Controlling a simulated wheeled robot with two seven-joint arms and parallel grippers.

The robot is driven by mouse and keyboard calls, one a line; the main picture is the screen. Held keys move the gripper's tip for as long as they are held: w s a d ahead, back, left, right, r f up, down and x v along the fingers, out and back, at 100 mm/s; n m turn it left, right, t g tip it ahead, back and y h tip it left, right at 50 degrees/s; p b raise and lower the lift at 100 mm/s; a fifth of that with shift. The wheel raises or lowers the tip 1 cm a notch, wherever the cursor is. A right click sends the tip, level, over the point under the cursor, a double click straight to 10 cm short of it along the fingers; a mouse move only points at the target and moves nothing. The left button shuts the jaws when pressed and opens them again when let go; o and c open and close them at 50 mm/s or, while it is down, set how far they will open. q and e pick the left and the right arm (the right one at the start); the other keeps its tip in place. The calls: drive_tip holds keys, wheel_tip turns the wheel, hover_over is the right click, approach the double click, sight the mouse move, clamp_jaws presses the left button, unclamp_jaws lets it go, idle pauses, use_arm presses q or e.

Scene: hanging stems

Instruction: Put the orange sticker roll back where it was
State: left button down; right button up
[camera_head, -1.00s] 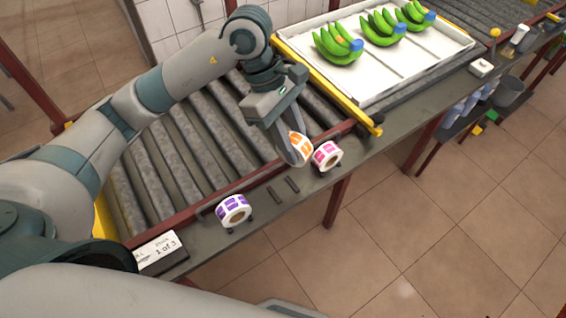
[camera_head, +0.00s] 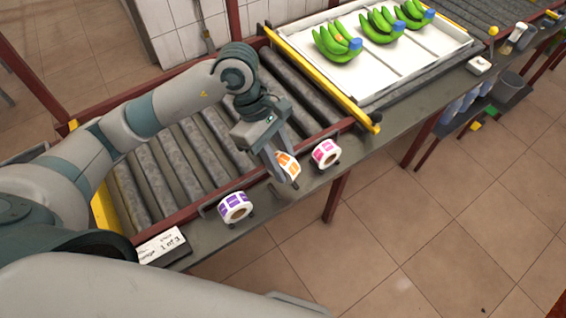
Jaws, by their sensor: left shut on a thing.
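The orange sticker roll (camera_head: 287,166) is white with orange labels. My left gripper (camera_head: 284,178) is shut on it, and one finger hides part of it. It is over the table's front ledge, between a purple sticker roll (camera_head: 235,207) on the left and a pink sticker roll (camera_head: 325,153) on the right. Both of those rolls sit on small dark holders on the ledge. I cannot tell whether the orange roll touches the holder beneath it. My right gripper is not in view.
A roller conveyor (camera_head: 180,165) lies behind the ledge (camera_head: 212,236), with a red rail between them. A white tray (camera_head: 385,75) with green banana bunches (camera_head: 337,42) stands at the back right. A printed card (camera_head: 162,245) lies at the ledge's left end.

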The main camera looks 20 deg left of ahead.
use_arm(q)
drive_tip(key=shift+f, duration=0.8)
drive_tip(key=shift+f, duration=0.15)
drive_tip(key=c, duration=1.4)
unclamp_jaws()
drive_tip(key=shift+r, duration=0.25)
